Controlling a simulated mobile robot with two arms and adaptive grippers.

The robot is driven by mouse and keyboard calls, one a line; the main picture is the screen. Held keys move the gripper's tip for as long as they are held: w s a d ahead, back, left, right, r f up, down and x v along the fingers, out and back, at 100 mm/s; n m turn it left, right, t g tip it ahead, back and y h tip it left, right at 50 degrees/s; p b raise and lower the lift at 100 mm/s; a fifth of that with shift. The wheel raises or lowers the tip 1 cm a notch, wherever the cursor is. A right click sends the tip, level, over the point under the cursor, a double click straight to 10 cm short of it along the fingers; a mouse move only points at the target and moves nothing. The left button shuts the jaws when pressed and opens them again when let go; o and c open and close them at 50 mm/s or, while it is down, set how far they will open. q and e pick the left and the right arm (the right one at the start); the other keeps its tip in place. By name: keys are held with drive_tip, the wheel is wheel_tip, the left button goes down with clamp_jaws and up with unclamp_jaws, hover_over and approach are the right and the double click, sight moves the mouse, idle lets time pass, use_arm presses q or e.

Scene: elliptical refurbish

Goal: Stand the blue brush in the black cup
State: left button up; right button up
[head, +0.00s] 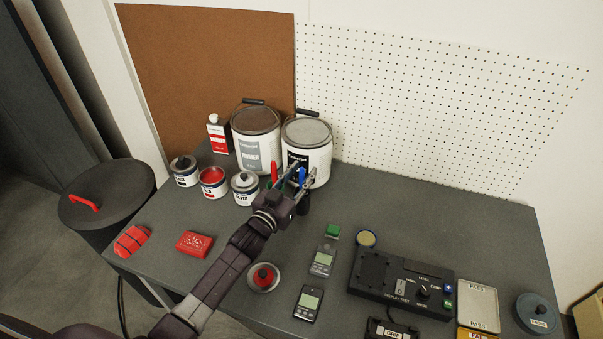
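My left gripper (302,172) is over the table in front of the right paint bucket, with its two fingers visibly apart. The blue brush (302,176) shows as a narrow upright blue piece between the fingers in this view. I cannot tell whether either finger touches it. A dark piece (303,207) just below the gripper seems to be the black cup, mostly hidden by the gripper. Whether the brush stands in it is hidden. A red handle (274,172) stands just left of the fingers. My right gripper is not in view.
Two white buckets (256,155) stand behind, with several small paint cans (212,185) to the left. The table's right rear is clear.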

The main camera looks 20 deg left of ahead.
use_arm(q)
drive_tip(key=shift+s+a+f, duration=0.1)
drive_tip(key=shift+s, duration=0.15)
drive_tip(key=s+a, duration=0.2)
drive_tip(key=s, duration=0.9)
drive_tip(key=shift+s, duration=0.15)
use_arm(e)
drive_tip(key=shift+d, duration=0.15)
use_arm(q)
drive_tip(key=shift+a, duration=0.1)
